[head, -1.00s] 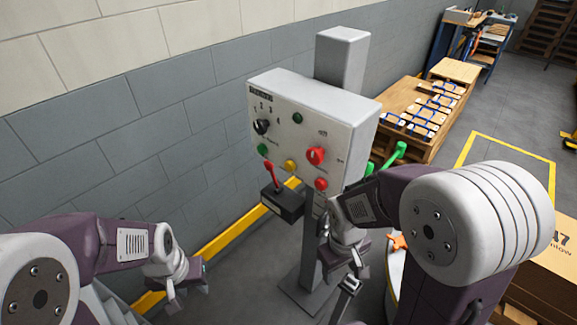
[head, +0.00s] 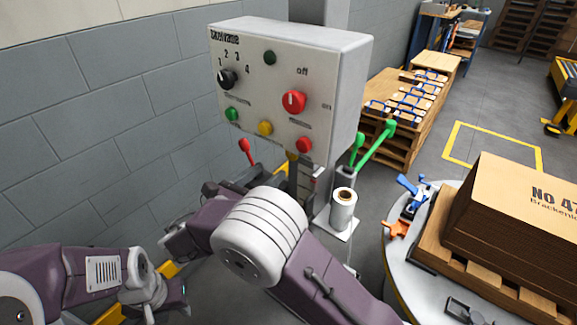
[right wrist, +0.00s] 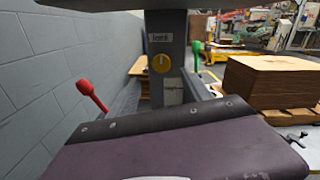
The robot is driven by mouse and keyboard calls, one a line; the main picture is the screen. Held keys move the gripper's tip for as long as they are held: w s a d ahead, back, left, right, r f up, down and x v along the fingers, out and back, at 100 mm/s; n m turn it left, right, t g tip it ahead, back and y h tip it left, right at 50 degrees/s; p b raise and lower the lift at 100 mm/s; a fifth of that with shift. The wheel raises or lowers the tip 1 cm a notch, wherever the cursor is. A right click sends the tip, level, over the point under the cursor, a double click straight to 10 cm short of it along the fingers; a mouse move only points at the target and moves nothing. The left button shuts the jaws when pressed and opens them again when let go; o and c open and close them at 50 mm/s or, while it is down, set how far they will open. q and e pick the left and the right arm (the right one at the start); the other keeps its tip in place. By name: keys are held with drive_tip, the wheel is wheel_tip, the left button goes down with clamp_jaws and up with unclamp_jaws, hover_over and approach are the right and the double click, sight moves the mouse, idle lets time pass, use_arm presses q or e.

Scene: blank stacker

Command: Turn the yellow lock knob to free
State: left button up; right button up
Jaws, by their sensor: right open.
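The yellow lock knob (right wrist: 160,63) is a round yellow disc with a small dark upright mark. It sits on the grey post under the control box, below a small label. In the head view only a yellow sliver under the box may be part of it. My right gripper's purple body and dark front edge (right wrist: 155,122) fill the bottom of the right wrist view, below the knob and apart from it. It is open, and its fingertips are not clearly shown. In the head view my right arm hides it. My left gripper (head: 168,298) is low at the left, away from the box.
The control box (head: 285,85) carries a red knob (head: 294,102), a black selector (head: 227,79) and a yellow button (head: 265,128). A red lever (right wrist: 92,95) stands left of the post, a green lever (right wrist: 196,55) right. A pallet of cartons (head: 520,215) is at the right.

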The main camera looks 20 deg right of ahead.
sight(290, 155)
drive_tip(key=b+x, duration=0.2)
drive_tip(key=x, duration=0.6)
drive_tip(key=shift+d, duration=0.2)
drive_tip(key=shift+w+d, duration=0.35)
drive_tip(key=shift+d, duration=0.05)
clamp_jaws()
